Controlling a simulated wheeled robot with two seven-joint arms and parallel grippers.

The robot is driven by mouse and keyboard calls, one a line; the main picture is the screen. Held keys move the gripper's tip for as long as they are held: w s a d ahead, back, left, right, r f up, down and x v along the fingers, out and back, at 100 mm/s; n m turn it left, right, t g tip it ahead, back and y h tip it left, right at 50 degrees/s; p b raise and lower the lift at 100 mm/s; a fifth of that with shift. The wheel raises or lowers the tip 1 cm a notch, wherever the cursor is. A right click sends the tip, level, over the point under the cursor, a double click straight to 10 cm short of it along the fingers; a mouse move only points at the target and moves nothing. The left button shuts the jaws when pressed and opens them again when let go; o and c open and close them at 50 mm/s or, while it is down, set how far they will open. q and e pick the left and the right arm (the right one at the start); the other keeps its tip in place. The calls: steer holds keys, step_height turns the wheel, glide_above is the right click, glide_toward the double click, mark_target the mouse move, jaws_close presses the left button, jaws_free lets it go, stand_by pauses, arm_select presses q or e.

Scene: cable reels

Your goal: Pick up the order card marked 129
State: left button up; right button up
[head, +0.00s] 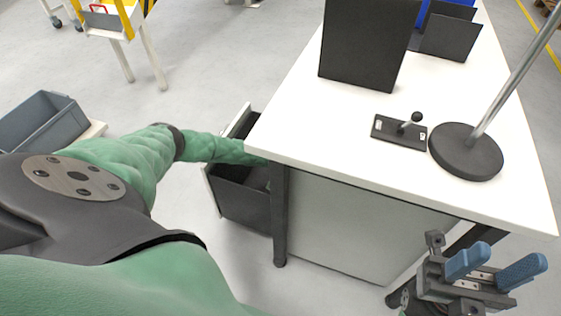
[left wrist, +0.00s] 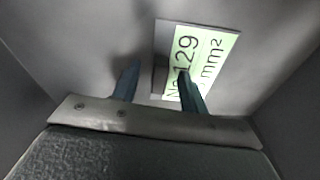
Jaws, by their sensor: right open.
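The order card (left wrist: 205,60) is pale green with dark print reading 129 and mm². In the left wrist view it lies inside a grey drawer, seen tilted. My left gripper (left wrist: 157,78) is open above it. One blue finger overlaps the card's printed face and the other is left of the card. I cannot tell whether either finger touches it. In the head view my left arm reaches into the open drawer (head: 243,200) under the table, and the table hides that gripper. My right gripper (head: 496,266) is open and empty by the table's front right corner.
The white table (head: 300,115) holds a black panel (head: 368,45), a small black plate with a knob (head: 399,132) and a round-based pole (head: 466,152). A table leg (head: 279,215) stands beside the drawer. A grey crate (head: 42,122) is at left.

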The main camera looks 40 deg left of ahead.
arm_select(q)
jaws_close()
